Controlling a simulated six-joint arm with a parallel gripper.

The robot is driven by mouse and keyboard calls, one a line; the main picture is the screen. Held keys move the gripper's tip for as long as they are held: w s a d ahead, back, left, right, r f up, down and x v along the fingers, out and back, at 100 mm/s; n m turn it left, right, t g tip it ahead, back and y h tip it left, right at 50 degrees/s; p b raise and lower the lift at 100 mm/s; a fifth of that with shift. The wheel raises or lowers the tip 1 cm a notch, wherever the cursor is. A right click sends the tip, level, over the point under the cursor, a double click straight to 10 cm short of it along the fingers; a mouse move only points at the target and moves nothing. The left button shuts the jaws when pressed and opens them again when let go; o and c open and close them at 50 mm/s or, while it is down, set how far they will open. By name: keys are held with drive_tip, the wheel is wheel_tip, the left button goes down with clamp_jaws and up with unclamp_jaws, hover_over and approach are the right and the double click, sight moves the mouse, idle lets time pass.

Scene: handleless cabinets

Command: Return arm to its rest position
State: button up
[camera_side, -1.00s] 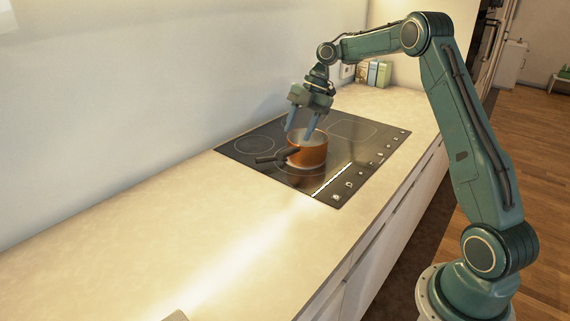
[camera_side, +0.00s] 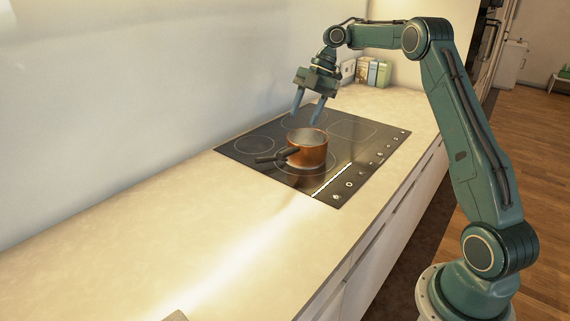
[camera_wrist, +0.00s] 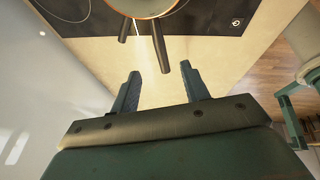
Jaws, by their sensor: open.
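My gripper (camera_side: 304,119) is open and empty, hanging fingers-down above and behind the copper pot (camera_side: 307,152), with a clear gap between them in the side view. The pot stands upright on the black cooktop (camera_side: 245,167), its dark handle (camera_side: 272,157) pointing left. In the wrist view both fingers of my gripper (camera_wrist: 160,73) are apart with nothing between them. The pot's rim (camera_wrist: 143,11) is cut off at the top edge there, and the handle (camera_wrist: 161,48) reaches down towards the fingers.
Books (camera_side: 373,73) stand at the far end, near the wall. The wall (camera_side: 130,100) runs along the left side. A row of knobs (camera_side: 363,175) lines the cooktop's right edge.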

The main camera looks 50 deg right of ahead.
drive_tip(key=s+a+r+m+t+h, duration=0.1)
drive_tip(key=s+a+r+m, duration=0.45)
drive_tip(key=a, duration=0.25)
drive_tip(key=s+a+r+m+t+h, duration=0.1)
drive_tip(key=s+a+r+m, duration=0.4)
drive_tip(key=a, duration=0.3)
drive_tip(key=s+f+m+t+h, duration=0.1)
drive_tip(key=s+f+m, duration=0.2)
drive_tip(key=s, duration=0.7)
drive_tip(key=s+a+f+m+t+h, duration=0.1)
drive_tip(key=s+f+m, duration=0.1)
drive_tip(key=s+m, duration=0.4)
drive_tip(key=s, duration=0.5)
drive_tip(key=shift+a+f+h, duration=0.3)
drive_tip(key=shift+f+h, duration=0.1)
